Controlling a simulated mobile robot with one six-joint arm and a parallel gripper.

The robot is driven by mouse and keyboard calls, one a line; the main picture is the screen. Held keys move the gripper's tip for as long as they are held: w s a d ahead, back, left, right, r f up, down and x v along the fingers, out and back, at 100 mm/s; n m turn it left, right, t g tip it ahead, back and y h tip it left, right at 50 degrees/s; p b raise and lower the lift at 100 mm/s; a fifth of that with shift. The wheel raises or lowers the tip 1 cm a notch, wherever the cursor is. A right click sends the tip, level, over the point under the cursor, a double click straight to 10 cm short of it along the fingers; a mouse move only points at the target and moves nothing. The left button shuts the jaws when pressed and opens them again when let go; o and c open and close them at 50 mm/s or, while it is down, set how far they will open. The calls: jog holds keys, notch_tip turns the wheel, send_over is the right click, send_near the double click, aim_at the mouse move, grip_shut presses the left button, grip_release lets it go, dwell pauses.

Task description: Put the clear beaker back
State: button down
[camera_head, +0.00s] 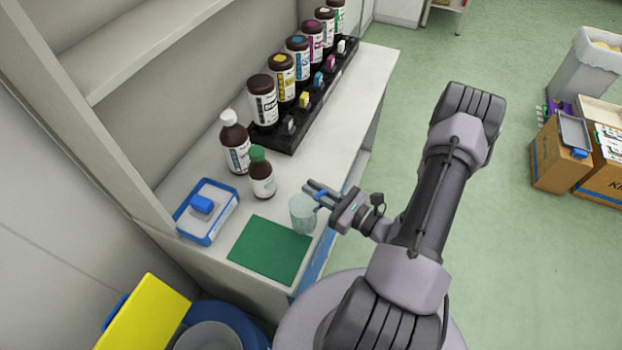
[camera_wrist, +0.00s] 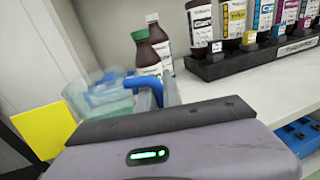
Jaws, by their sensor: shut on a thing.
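The clear beaker (camera_head: 303,214) is at the front edge of the white counter, by the right corner of the green mat (camera_head: 268,250). My gripper (camera_head: 318,191) reaches in from the right and is shut on the beaker.
A green-capped brown bottle (camera_head: 262,176) and a white-capped one (camera_head: 234,145) stand behind the beaker. A blue-and-white tray (camera_head: 208,212) lies left. A black rack (camera_head: 272,138) with several ink bottles runs along the back. The counter right of the rack (camera_head: 352,115) is clear.

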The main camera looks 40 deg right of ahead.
jog(key=w+d, duration=0.2)
jog(key=w, duration=0.1)
jog(key=w+d+b, duration=0.1)
jog(key=w+d, duration=0.1)
jog(key=w, duration=0.1)
jog(key=w+d+f+b, duration=0.1)
jog(key=w+d, duration=0.1)
jog(key=shift+w+d+f, duration=0.1)
jog(key=shift+w+d, duration=0.15)
jog(key=shift+w, duration=0.15)
jog(key=shift+w+d, duration=0.4)
jog(key=shift+w, duration=0.1)
notch_tip(320, 180, down, 4)
jog(key=shift+s+r+b, duration=0.1)
jog(key=shift+b, duration=1.05)
jog(key=shift+r, duration=0.2)
jog(key=c, duration=1.9)
grip_release()
jog(key=shift+f, duration=0.2)
jog(key=shift+c, duration=0.2)
jog(key=o, duration=0.4)
jog(key=shift+o, duration=0.2)
jog(key=shift+r, duration=0.1)
